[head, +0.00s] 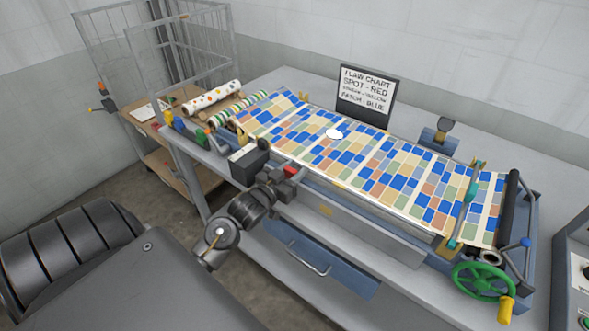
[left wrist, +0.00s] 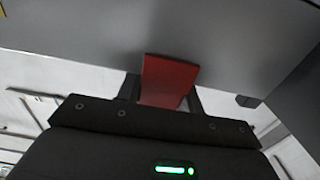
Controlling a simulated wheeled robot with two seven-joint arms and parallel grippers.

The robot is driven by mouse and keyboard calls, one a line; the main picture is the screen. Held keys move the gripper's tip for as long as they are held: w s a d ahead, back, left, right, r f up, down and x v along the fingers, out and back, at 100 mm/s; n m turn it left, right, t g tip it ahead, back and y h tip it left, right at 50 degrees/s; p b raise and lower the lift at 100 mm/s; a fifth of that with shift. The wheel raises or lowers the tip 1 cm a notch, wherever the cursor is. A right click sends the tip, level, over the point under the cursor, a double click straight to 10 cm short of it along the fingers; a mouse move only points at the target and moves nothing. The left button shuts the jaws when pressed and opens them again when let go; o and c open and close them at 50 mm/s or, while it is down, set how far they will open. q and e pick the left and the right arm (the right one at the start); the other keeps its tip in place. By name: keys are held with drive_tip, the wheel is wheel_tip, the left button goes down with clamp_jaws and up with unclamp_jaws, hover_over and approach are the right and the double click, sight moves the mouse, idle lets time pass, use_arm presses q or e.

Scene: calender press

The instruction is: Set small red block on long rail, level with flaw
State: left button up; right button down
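My left gripper (head: 285,174) is at the near edge of the press and is shut on a small red block (head: 291,170). In the left wrist view the red block (left wrist: 167,82) sits between the two fingers, against a grey surface. The long rail (head: 345,187) runs along the near side of the patterned sheet; the block is close to its left part, and I cannot tell whether they touch. The flaw (head: 334,134) is a white spot on the sheet, farther back and to the right of the block. My right gripper is not in view.
A flaw chart (head: 367,92) behind the sheet reads spot - red and patch - blue; its middle line is small. Small coloured blocks (head: 180,125) stand at the left end. A wire cage stands back left.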

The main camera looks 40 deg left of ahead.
use_arm(q)
drive_tip(key=o, duration=0.5)
drive_tip(key=s+b, duration=0.2)
drive_tip(key=s, duration=0.8)
drive_tip(key=shift+s+d+b, duration=0.15)
drive_tip(key=shift+s+b, duration=0.2)
drive_tip(key=shift+s, duration=0.05)
